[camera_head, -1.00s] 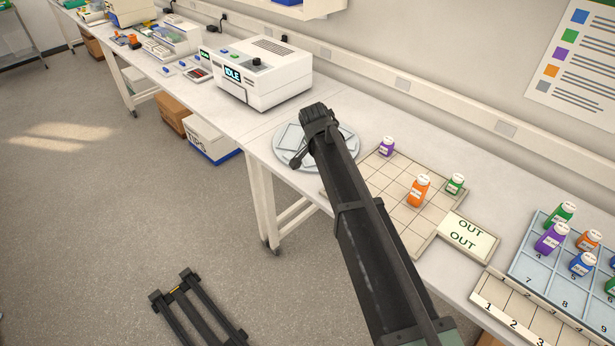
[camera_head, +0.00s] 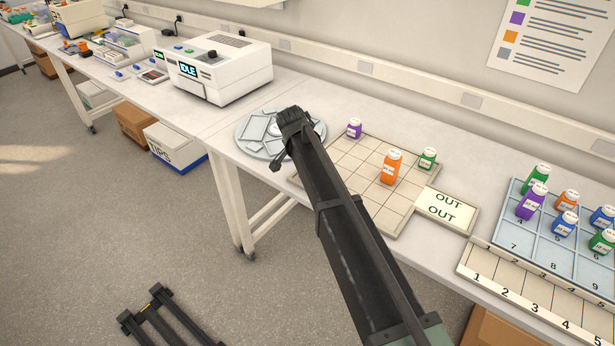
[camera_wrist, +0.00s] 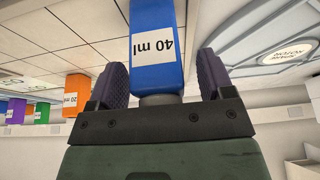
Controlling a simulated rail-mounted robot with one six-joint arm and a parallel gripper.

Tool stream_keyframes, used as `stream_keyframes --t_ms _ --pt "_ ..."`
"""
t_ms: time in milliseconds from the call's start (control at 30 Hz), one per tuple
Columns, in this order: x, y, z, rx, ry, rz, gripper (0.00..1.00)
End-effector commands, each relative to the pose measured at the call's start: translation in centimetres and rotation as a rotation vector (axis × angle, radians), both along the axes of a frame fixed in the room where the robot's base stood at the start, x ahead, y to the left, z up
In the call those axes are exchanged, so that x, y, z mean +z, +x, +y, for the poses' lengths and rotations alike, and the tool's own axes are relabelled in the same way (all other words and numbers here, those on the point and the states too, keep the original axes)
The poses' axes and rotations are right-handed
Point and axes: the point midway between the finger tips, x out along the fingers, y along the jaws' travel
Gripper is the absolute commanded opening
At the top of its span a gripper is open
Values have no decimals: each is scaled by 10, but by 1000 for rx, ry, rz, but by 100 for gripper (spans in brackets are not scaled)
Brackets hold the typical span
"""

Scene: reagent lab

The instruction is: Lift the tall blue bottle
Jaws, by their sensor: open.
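The tall blue bottle (camera_wrist: 155,45), with a white label reading 40 ml and a grey cap, stands between the fingers of my gripper (camera_wrist: 160,75) in the wrist view, which is upside down. The purple-grey fingers are apart, one on each side of the bottle's cap end. A gap shows on the right side; contact on the left side cannot be told. In the head view my dark arm hides the gripper and this bottle.
An orange bottle (camera_head: 391,168), a green bottle (camera_head: 428,158) and a purple bottle (camera_head: 354,128) stand on the tiled board (camera_head: 345,155). A round grey carousel (camera_head: 250,145) lies behind my arm. A blue rack (camera_head: 520,247) with several bottles is at right.

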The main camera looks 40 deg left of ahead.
Motion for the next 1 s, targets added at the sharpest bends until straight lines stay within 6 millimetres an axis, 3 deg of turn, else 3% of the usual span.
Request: stream_keyframes --t_ms 133,467,767,1000 --pt "3 0 0 0 0 0 73" --pt "3 0 0 0 0 0 22" --pt "5 0 0 0 0 0 21" --pt "31 0 0 0 0 0 21"
